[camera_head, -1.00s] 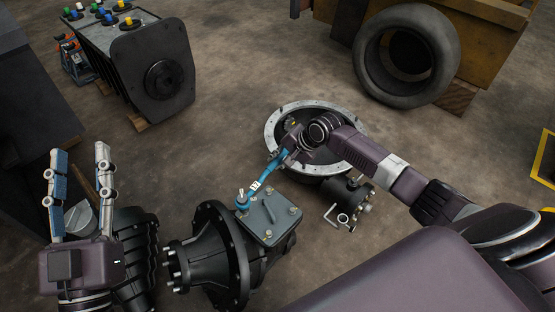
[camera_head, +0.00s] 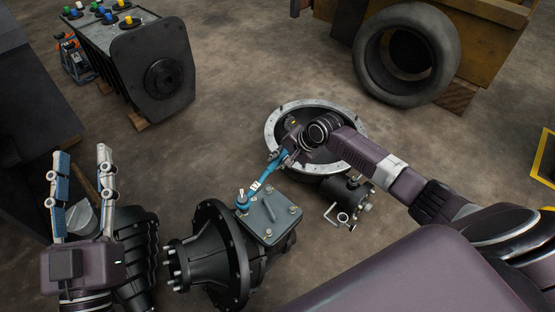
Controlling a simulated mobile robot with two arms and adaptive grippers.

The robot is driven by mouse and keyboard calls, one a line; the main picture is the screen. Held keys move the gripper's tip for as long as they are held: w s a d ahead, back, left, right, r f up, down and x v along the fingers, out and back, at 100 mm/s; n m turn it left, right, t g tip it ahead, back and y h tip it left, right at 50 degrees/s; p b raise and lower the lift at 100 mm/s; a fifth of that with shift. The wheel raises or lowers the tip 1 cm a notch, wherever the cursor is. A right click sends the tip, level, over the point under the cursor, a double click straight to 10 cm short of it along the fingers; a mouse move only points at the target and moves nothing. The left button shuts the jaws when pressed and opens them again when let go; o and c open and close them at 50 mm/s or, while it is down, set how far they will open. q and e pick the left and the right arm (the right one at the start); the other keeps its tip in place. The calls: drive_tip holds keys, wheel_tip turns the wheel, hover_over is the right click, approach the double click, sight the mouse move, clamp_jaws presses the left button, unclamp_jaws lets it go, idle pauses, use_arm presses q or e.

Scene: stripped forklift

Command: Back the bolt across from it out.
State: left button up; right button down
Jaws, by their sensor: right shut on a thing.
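A grey square cover plate (camera_head: 268,216) with bolts near its corners sits on top of a black axle housing (camera_head: 212,257). My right gripper (camera_head: 285,155) is shut on the handle of a blue wrench (camera_head: 265,181), beyond the cover. The wrench's head (camera_head: 242,202) sits at the cover's left corner and hides the bolt there. A bolt (camera_head: 293,209) shows at the opposite, right corner, and another bolt (camera_head: 268,234) shows at the near corner. My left gripper (camera_head: 82,160) is open and empty at the far left, well away from the cover.
A round metal ring housing (camera_head: 275,128) stands behind my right gripper. A small black cylinder part with a bent rod (camera_head: 347,195) lies right of the cover. A tyre (camera_head: 358,58) and a black battery-like block (camera_head: 160,80) stand further back. Open floor (camera_head: 235,80) lies between.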

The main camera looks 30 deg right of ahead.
drive_tip(key=shift+f, duration=0.75)
use_arm(q)
drive_tip(key=r, duration=0.1)
drive_tip(key=s+r+t, duration=0.1)
drive_tip(key=shift+s+r+t+b, duration=0.1)
drive_tip(key=shift+r+t+b, duration=0.2)
use_arm(e)
drive_tip(key=shift+w, duration=0.15)
